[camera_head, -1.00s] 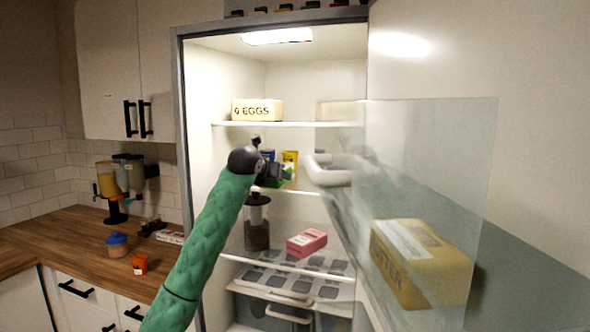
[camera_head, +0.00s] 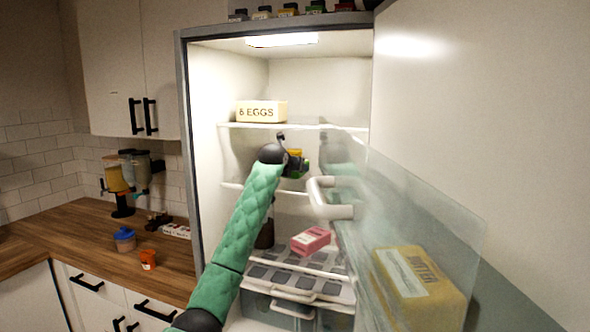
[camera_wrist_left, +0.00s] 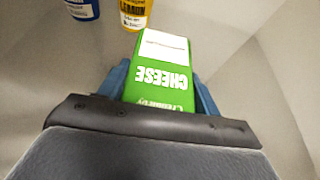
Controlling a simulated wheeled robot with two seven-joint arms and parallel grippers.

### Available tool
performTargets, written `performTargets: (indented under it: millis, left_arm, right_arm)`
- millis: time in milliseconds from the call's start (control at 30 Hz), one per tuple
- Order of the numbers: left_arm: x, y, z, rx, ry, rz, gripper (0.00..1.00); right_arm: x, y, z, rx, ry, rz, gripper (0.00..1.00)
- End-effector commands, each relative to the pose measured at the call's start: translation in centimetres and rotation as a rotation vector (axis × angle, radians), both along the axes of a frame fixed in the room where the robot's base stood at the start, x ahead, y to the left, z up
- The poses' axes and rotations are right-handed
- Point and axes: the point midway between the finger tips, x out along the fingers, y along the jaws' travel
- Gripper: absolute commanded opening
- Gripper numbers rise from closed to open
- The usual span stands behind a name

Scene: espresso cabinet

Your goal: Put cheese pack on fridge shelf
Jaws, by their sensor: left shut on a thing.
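The green cheese pack (camera_wrist_left: 160,80) is between the two blue fingers of my left gripper (camera_wrist_left: 160,92), which is shut on it, in the left wrist view. In the head view my left gripper (camera_head: 300,165) is inside the open fridge, near the middle shelf (camera_head: 232,187). The cheese pack shows there only as a small green patch (camera_head: 305,166). I cannot tell whether the pack touches the shelf. My right gripper is not in view.
A yellow container (camera_wrist_left: 136,12) and a blue one (camera_wrist_left: 82,8) stand just beyond the pack. An egg box (camera_head: 262,112) is on the upper shelf, a pink pack (camera_head: 311,240) on a lower one. The open door's clear bin (camera_head: 420,210) holds butter (camera_head: 420,285) at the right.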

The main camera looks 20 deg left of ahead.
Motion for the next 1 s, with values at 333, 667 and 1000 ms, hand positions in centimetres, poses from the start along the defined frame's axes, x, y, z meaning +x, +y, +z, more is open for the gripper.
performTargets:
  millis: [333,667,1000]
  left_arm:
    - [0.9,-0.1,-1.4,0.001,-0.002,0.0,0.29]
    - [0.8,-0.1,-1.7,0.001,-0.001,0.0,0.29]
    - [0.8,-0.1,-1.7,0.001,0.0,0.0,0.85]
  right_arm:
    - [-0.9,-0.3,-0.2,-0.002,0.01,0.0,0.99]
    - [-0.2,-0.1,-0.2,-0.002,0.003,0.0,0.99]
    - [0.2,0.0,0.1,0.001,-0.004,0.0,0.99]
